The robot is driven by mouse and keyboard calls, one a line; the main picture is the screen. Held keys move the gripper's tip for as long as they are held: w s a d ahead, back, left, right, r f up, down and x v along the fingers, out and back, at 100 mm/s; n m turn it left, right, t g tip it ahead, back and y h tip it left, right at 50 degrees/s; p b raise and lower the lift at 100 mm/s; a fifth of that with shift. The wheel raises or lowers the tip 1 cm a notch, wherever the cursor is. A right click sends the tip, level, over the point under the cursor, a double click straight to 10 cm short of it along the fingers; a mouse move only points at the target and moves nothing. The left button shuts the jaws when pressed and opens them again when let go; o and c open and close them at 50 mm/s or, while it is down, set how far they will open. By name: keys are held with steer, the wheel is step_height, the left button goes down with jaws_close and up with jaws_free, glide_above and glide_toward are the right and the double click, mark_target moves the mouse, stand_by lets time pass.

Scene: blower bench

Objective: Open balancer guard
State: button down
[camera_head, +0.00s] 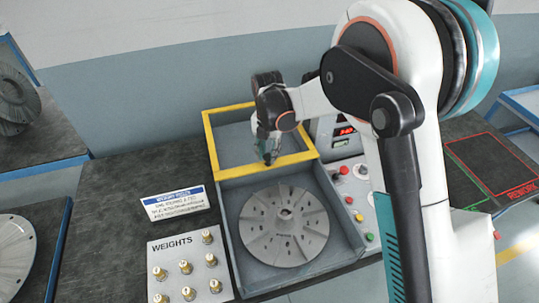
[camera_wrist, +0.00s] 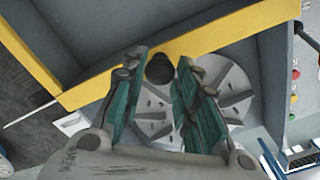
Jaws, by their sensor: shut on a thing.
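The balancer guard (camera_head: 212,149) is a yellow-rimmed frame over the back part of the grey balancer housing (camera_head: 232,246). The slotted impeller disc (camera_head: 285,222) lies uncovered in the front part. My gripper (camera_head: 268,158) reaches down to the guard's front yellow bar. In the wrist view, the guard's dark round knob (camera_wrist: 160,68) sits between the teal finger pads of my gripper (camera_wrist: 158,80), which is shut on it. The yellow bar (camera_wrist: 215,33) runs diagonally beyond the knob, with the disc (camera_wrist: 228,85) partly hidden behind the fingers. The pads hide the knob's sides.
A control panel with coloured buttons (camera_head: 359,217) and a red display (camera_head: 346,131) stands right of the housing.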

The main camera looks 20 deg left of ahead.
steer(key=c, duration=1.2)
jaws_free()
steer(key=shift+c, duration=0.2)
step_height(320, 180, up, 12)
